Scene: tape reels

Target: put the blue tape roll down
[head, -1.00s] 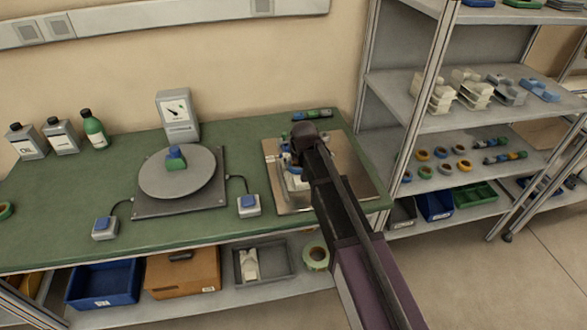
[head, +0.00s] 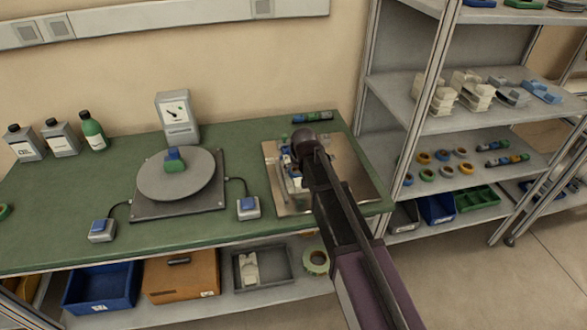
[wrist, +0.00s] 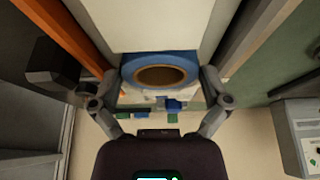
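The blue tape roll (wrist: 160,58) shows in the wrist view between the two fingers of my gripper (wrist: 160,80). Its round brown core faces the camera, and a finger lies against each side of it. In the head view my arm reaches over the metal plate (head: 350,176) at the right end of the green bench (head: 110,152). The fingers and the roll are largely hidden there by my arm and wrist. A small blue and white item (head: 291,178) shows beside my wrist; I cannot tell what it is.
Blue-topped switch boxes (head: 248,207) sit along the front. A rack (head: 405,95) with parts and reels stands close on the right.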

